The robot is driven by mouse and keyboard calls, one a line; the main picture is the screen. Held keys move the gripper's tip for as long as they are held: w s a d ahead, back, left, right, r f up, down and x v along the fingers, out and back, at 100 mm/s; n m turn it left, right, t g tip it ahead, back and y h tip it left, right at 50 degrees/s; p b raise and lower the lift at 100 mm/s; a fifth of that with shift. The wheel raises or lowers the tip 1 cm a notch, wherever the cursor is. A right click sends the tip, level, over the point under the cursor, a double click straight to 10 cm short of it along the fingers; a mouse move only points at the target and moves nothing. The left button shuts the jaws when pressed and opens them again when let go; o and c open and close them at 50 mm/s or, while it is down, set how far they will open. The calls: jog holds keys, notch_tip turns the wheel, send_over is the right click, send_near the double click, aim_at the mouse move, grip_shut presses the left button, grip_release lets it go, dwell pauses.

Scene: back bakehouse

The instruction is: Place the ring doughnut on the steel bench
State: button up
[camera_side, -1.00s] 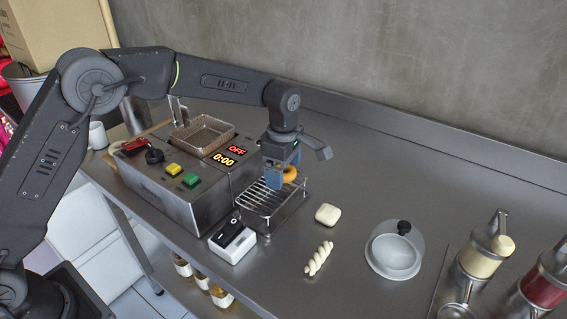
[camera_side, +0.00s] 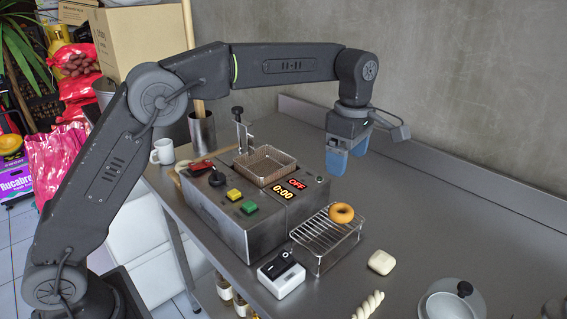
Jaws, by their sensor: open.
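The ring doughnut (camera_side: 341,213) is golden brown and lies on the far right part of the wire rack (camera_side: 312,236). My gripper (camera_side: 348,160), with blue fingers, is open and empty, up and behind the doughnut and apart from it. The steel bench (camera_side: 405,215) is the grey metal top under the rack and the fryer.
The fryer (camera_side: 240,229) with its basket (camera_side: 264,166) stands left of the rack. A white switch box (camera_side: 281,276) is in front of it. Pale dough (camera_side: 381,262), a dough twist (camera_side: 368,305) and a lidded dish (camera_side: 452,302) lie to the right. The bench behind them is bare.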

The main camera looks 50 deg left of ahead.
jog(key=s+a+r+m+t, duration=0.1)
jog(key=s+a+m, duration=0.2)
jog(key=s, duration=0.4)
jog(key=s+a+r+m+t, duration=0.1)
jog(key=s+a+r+m, duration=0.1)
jog(key=s+m, duration=0.4)
jog(key=s+a+r+m+t, duration=0.2)
jog(key=s+a+m, duration=0.2)
jog(key=s, duration=0.6)
jog(key=shift+a+r+m, duration=0.15)
jog(key=shift+a+m, duration=0.05)
jog(key=shift+m, duration=0.5)
jog(key=s+f+m, duration=0.1)
jog(key=s, duration=0.1)
jog(key=s+a+f+m+t, duration=0.1)
jog(key=s+f+m, duration=0.1)
jog(key=s, duration=0.1)
jog(key=s+f+m, duration=0.2)
jog(key=shift+s+a+t, duration=0.2)
jog(key=shift+t, duration=0.1)
jog(key=shift+o, duration=0.4)
jog(key=shift+s+f, duration=0.25)
